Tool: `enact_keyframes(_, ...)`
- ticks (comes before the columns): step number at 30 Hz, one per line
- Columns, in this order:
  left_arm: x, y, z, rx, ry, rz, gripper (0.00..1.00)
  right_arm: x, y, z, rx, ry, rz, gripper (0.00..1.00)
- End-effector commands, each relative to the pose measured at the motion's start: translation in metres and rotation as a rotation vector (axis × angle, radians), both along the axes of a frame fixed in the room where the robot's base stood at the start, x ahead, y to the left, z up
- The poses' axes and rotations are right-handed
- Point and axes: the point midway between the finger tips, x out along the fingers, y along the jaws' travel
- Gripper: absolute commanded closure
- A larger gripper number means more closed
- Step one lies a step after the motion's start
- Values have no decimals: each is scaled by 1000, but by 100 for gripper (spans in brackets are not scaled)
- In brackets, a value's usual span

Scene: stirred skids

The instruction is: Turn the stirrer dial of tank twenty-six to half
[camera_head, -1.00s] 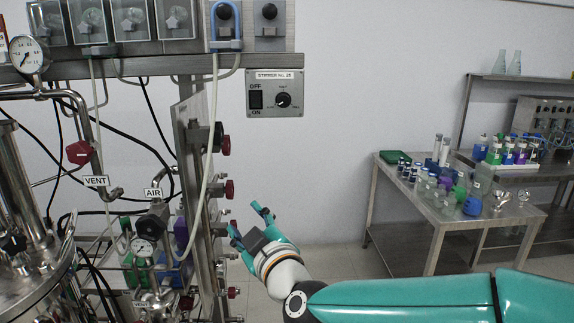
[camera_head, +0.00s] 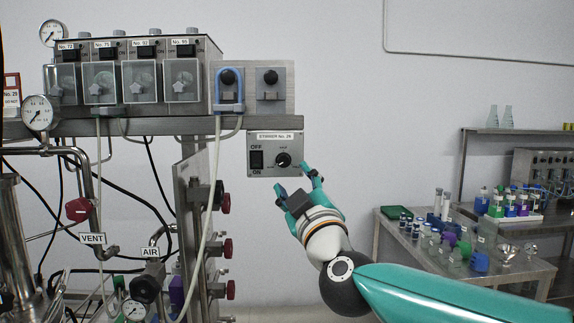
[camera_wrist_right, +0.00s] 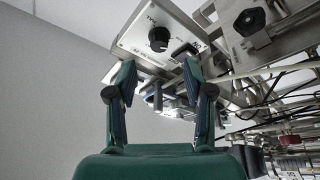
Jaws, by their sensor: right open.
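The stirrer control box (camera_head: 258,181) is a grey panel under the steel beam, with a label that seems to read Stirrer No. 26. It carries a black ON/OFF switch (camera_head: 256,159) on its left and a round black dial (camera_head: 283,159) on its right. The dial's setting is too small to read. My right gripper (camera_head: 293,178) is open and empty, just below and in front of the dial. In the right wrist view the dial (camera_wrist_right: 158,39) shows beyond the spread fingertips (camera_wrist_right: 158,68), apart from them. My left gripper is out of view.
Left of the box hang a pale hose (camera_head: 212,200) and red-knobbed valves (camera_head: 223,248) on a steel post. Numbered pump heads (camera_head: 142,80) stand above the beam (camera_head: 150,126). A steel bench (camera_head: 545,268) with glassware is at the right. The wall right of the box is clear.

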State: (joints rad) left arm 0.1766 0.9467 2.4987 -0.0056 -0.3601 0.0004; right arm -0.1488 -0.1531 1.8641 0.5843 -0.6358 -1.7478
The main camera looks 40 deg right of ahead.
Motion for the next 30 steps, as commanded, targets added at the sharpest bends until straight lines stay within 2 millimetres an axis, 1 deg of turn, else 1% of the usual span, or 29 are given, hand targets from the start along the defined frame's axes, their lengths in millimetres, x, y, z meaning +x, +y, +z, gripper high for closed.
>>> enact_keyframes(1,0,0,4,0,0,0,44,11,-4,4,-1,3,-3,48)
enact_keyframes(3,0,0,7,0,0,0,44,23,-8,8,-1,2,-3,48)
enact_keyframes(6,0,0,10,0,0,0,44,38,-14,12,-1,3,-1,48)
enact_keyframes(9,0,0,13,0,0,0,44,49,-17,17,0,1,-2,48)
enact_keyframes(12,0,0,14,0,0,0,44,56,-20,18,0,2,0,48)
enact_keyframes(15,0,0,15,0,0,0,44,59,-21,19,0,2,0,48)
enact_keyframes(23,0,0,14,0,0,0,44,59,-21,19,0,1,-1,48)
enact_keyframes(26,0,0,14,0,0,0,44,59,-21,19,0,1,-1,63)
enact_keyframes(30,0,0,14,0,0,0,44,59,-21,19,0,1,-1,87)
